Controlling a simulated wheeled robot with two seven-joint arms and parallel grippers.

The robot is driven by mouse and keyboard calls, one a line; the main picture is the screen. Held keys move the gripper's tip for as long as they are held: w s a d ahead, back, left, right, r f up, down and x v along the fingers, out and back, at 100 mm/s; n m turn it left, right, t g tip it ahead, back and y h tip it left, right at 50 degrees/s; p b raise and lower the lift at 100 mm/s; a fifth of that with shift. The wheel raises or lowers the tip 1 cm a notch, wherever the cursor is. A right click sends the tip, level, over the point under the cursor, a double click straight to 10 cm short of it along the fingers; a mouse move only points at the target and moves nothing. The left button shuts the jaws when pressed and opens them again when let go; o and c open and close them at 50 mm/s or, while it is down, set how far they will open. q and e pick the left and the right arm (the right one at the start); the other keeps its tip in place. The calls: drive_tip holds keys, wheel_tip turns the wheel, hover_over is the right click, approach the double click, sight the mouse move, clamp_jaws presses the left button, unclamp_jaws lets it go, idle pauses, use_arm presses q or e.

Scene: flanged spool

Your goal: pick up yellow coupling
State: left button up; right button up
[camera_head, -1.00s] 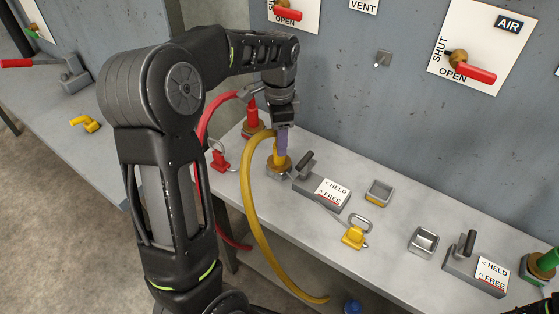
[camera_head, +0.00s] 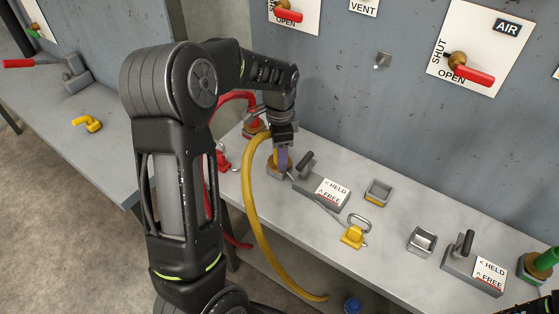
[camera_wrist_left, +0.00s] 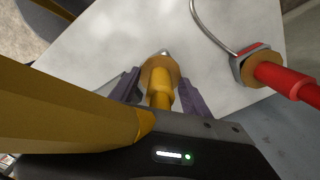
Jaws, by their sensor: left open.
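The yellow coupling (camera_wrist_left: 160,88) is a cylinder with a brass-coloured flange, upright on a base on the bench. A thick yellow hose (camera_head: 252,222) bends from its top and hangs over the bench front. My left gripper (camera_head: 282,160) points down over the coupling and hides most of it in the head view. In the left wrist view its open purple fingers (camera_wrist_left: 160,92) stand on either side of the coupling, with visible gaps. My right gripper is not clearly in view; only a dark bit of my arm shows at the lower right corner.
A red coupling (camera_wrist_left: 285,80) with a red hose stands close by at the back left. A lever block (camera_head: 320,190) labelled HELD/FREE is just right of the yellow coupling. A yellow clip (camera_head: 353,236), small metal trays (camera_head: 422,240) and a green coupling (camera_head: 549,260) lie farther right.

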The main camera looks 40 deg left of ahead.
idle(0.4)
use_arm(q)
clamp_jaws()
idle(0.4)
idle(0.9)
